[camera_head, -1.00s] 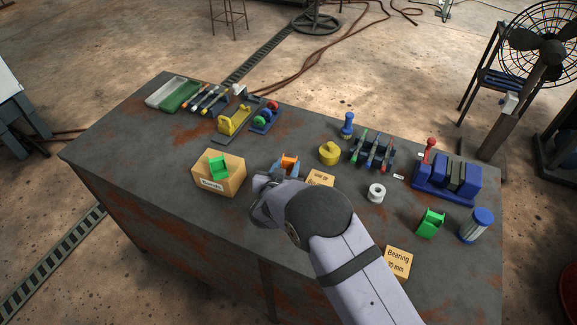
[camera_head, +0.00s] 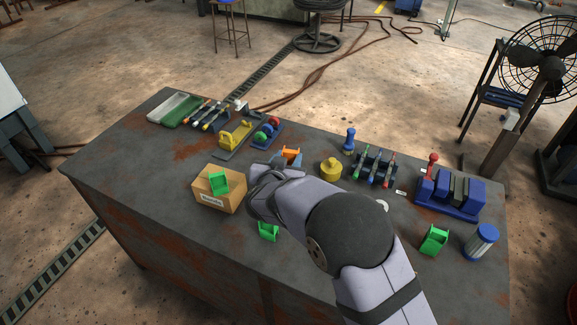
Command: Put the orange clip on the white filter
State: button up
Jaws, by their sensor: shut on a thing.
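The orange clip (camera_head: 291,152) is at the middle of the table in the head view. My gripper (camera_head: 287,160) is shut on it, with grey-blue fingers at its lower part. My wrist and forearm reach toward it from the lower right. A short white cylinder (camera_head: 383,205) shows only partly behind my arm. A pleated pale cylinder with blue ends (camera_head: 481,241) stands at the right end of the table. I cannot tell for sure which of these is the white filter. The clip is well apart from both.
A cardboard box (camera_head: 208,199) with a green clip (camera_head: 219,183) stands left of my wrist. Other green clips lie in front (camera_head: 268,231) and at right (camera_head: 434,240). A yellow knob (camera_head: 330,169), a blue rack (camera_head: 374,167) and a blue block (camera_head: 449,193) stand beyond my arm.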

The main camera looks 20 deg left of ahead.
jog(key=w+d+r+m+h+p, duration=0.25)
jog(key=w+d, duration=0.25)
jog(key=d, duration=0.5)
jog(key=w+d+r+m+h+p, duration=0.25)
jog(key=w+d+r, duration=0.2)
jog(key=d, duration=0.65)
jog(key=w+d+r+m+h+p, duration=0.1)
jog(key=w+d+r+m+h, duration=0.3)
jog(key=d, duration=0.6)
jog(key=m+g+h+p, duration=0.5)
jog(key=m+g+h, duration=0.1)
jog(key=m+g, duration=0.15)
send_over(480, 231)
jog(key=shift+n+g, duration=0.25)
jog(key=shift+f, duration=4.85)
